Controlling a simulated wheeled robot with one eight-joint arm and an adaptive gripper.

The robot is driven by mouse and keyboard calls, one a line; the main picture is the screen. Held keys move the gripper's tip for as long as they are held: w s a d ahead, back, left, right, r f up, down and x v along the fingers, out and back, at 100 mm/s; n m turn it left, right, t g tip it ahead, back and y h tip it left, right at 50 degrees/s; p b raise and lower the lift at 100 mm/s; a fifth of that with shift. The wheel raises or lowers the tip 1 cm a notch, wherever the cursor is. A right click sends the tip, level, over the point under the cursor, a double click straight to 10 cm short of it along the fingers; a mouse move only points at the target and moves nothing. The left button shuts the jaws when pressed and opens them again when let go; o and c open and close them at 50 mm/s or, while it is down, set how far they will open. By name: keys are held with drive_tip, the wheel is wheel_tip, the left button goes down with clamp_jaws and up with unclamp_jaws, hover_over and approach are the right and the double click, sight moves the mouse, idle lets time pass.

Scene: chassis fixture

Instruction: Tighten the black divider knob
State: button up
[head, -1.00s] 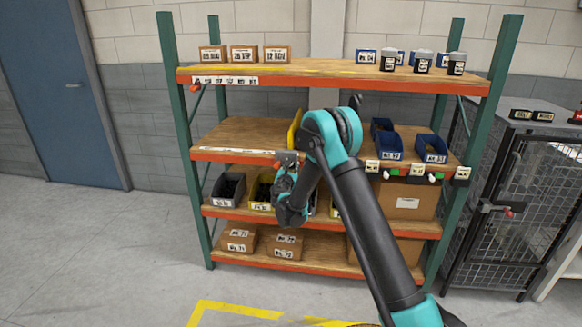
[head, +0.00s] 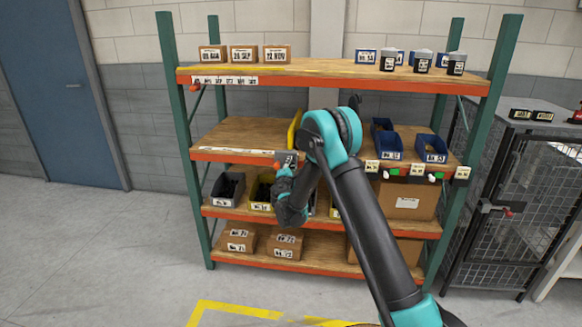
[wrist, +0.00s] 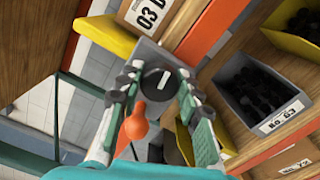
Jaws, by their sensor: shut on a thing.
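The black divider knob (wrist: 153,76), round with a white line on its face, sits on a grey bracket at the shelf's front edge in the wrist view. My gripper (wrist: 157,85) has one finger on each side of the knob and is shut on it. In the head view my gripper (head: 286,172) is at the middle shelf's front edge, and it hides the knob. The yellow divider (head: 295,129) stands upright on that shelf behind it; its yellow edge (wrist: 104,36) also shows in the wrist view.
An orange rounded piece (wrist: 135,124) sticks up close below the knob, between my fingers. A grey bin (wrist: 256,95) with dark parts is to the right. Blue bins (head: 387,140) stand on the middle shelf's right side. The shelf's left half (head: 245,133) is clear.

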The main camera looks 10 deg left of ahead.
drive_tip(key=shift+m, duration=0.9)
drive_tip(key=o, duration=0.9)
drive_tip(key=shift+s, duration=0.15)
drive_tip(key=s, duration=1.1)
drive_tip(key=shift+s+a, duration=0.15)
drive_tip(key=shift+s, duration=0.25)
